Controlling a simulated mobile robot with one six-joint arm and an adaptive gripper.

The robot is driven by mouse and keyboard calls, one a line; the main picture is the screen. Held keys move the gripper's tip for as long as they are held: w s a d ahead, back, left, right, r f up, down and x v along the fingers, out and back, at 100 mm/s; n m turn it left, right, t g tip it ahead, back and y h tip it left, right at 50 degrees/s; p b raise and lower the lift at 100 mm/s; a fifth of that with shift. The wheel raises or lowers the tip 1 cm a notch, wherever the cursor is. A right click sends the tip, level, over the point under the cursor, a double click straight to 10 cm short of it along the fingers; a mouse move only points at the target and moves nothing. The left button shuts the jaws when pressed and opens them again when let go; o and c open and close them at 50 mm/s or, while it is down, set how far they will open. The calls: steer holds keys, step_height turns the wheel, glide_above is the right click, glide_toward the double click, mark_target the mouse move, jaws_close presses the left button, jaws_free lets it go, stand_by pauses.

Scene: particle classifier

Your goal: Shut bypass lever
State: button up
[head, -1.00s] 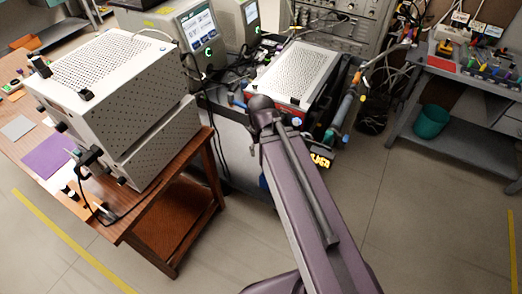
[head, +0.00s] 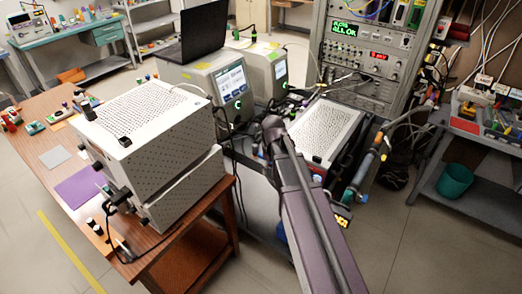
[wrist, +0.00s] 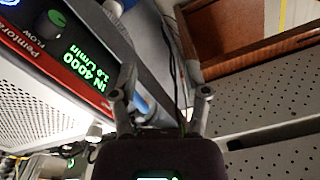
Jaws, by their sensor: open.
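My gripper (wrist: 161,95) is open in the wrist view, its two fingers apart with nothing held between them. In the head view my arm hides the gripper. I cannot clearly make out the bypass lever. A pipe assembly with an orange section (head: 368,165) and a blue-teal lower end (head: 350,196) stands right of my arm in the head view. A small blue part (wrist: 141,104) shows beside the left finger in the wrist view; I cannot tell what it is.
A perforated instrument (head: 326,130) lies just beyond my arm; a red-edged panel with a green readout (wrist: 85,60) is close in the wrist view. Stacked white boxes (head: 150,115) stand on the wooden table (head: 190,262) at left. Floor at front right is clear.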

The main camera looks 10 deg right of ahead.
mark_target(260, 153)
steer(key=w+r+n+p, duration=0.2)
steer(key=w+r, duration=0.1)
steer(key=w, duration=0.5)
steer(key=w+a+r+n+p, duration=0.1)
steer(key=w+r+n+p, duration=0.2)
steer(key=w, duration=0.5)
steer(key=shift+w+r, duration=0.15)
steer(key=shift+a, duration=0.1)
step_height(260, 153, down, 14)
steer(key=b, duration=1.3)
steer(key=shift+r, duration=0.1)
steer(key=shift+c, duration=0.2)
jaws_close()
